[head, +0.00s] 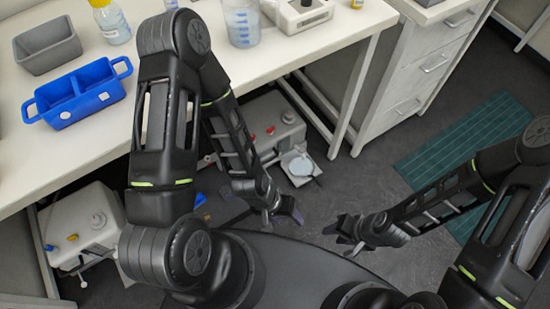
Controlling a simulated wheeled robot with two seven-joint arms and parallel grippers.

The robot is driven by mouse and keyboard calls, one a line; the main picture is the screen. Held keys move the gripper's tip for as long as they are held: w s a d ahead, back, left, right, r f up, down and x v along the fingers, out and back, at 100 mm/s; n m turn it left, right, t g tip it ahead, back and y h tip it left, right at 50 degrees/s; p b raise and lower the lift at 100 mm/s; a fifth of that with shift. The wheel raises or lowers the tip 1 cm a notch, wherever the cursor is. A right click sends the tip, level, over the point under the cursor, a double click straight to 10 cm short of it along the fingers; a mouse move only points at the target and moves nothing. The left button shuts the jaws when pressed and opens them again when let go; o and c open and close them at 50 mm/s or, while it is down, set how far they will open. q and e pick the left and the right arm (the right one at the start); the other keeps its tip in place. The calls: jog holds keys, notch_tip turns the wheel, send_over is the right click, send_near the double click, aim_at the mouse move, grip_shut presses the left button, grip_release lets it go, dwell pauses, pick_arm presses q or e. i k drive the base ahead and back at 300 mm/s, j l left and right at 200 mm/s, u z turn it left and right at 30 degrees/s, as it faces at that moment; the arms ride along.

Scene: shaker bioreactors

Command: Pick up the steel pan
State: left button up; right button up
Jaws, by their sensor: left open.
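A round, pale grey-blue plate (301,166), which may be the steel pan, sits on a small light-coloured device on the floor below the table, at the middle of the head view. My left gripper (284,216) is open and empty, in front of and below this plate in the picture, apart from it. My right gripper (341,240) is to the right of the left one, over the dark floor. Its fingers look spread, with nothing between them. My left arm covers part of the table and the floor behind it.
The white table (75,158) holds a blue two-part carrier (78,95), a grey bin (47,45), a yellow-capped bottle (111,22) and a beaker (241,22). Grey machines (272,122) stand below it. A drawer cabinet (418,68) and green mat (462,146) are right.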

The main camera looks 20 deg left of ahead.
aim_at(300, 170)
jog(key=u, duration=0.25)
jog(key=i+l, duration=0.15)
jog(key=l, duration=0.2)
jog(key=i+l+u, duration=0.1)
jog(key=l, duration=0.25)
jog(key=i+l, duration=0.15)
jog(key=l, duration=0.25)
jog(key=i+l, duration=0.15)
jog(key=l, duration=0.2)
jog(key=i+l+u, duration=0.1)
jog(key=l, duration=0.25)
jog(key=i+l, duration=0.15)
jog(key=l, duration=0.25)
